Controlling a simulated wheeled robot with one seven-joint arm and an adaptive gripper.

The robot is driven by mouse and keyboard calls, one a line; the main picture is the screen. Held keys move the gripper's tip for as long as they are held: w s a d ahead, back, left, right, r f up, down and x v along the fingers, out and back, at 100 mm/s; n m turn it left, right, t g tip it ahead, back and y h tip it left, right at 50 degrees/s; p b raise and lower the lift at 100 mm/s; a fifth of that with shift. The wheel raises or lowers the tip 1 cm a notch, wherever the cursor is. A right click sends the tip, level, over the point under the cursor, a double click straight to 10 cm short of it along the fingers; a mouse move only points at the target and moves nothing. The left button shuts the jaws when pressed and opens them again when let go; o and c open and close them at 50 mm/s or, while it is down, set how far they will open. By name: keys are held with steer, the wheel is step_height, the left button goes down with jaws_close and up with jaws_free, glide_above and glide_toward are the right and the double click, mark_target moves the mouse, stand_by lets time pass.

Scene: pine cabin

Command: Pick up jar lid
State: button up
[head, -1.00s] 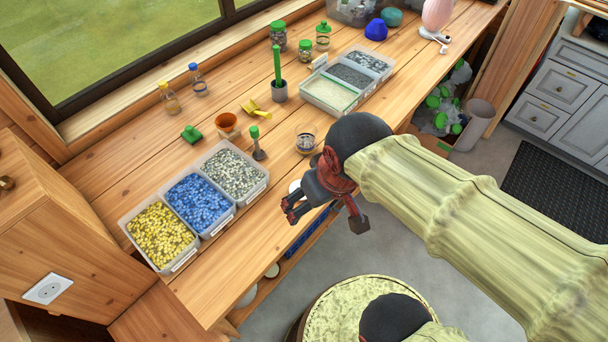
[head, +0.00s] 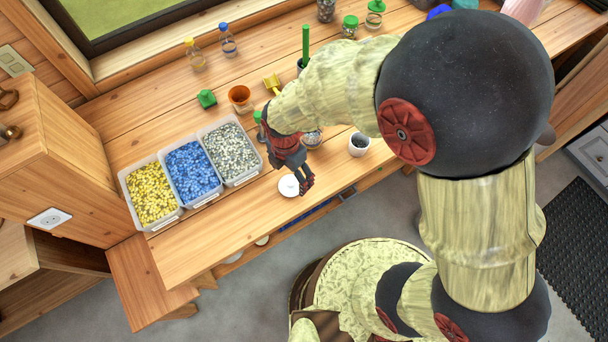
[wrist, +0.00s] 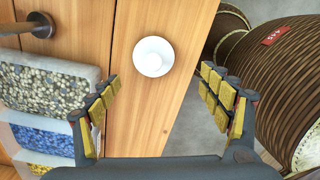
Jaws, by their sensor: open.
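The jar lid is a round white disc (head: 289,186) lying flat on the wooden bench near its front edge. In the wrist view the white lid (wrist: 153,57) lies ahead of the fingertips, roughly midway between them and apart from both. My gripper (head: 306,183) is above the bench, beside the lid in the head view. In the wrist view my gripper (wrist: 162,90) is open, its yellow-padded fingers wide apart with nothing between them. My arm hides part of the bench behind the gripper.
Bins of yellow (head: 152,193), blue (head: 191,173) and grey pebbles (head: 232,153) stand left of the lid. A white cup (head: 359,144) and a glass jar (head: 312,139) stand to its right. The bench's front edge is close. Bare wood lies in front of the bins.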

mark_target(290, 183)
steer(key=shift+w+a+n, duration=0.1)
steer(key=shift+w+n, duration=0.1)
steer(key=shift+n, duration=0.6)
steer(key=shift+a+n, duration=0.25)
steer(key=shift+n, duration=0.55)
steer(key=shift+d+f, duration=0.15)
steer(key=shift+f, duration=0.4)
steer(key=f+b, duration=0.1)
steer(key=f, duration=0.5)
steer(key=shift+w+f+b, duration=0.2)
steer(key=shift+f+b, duration=0.1)
steer(key=shift+b, duration=0.1)
steer(key=shift+c, duration=1.3)
steer(key=shift+s, duration=0.1)
steer(key=c, duration=0.7)
steer(key=shift+c, duration=0.7)
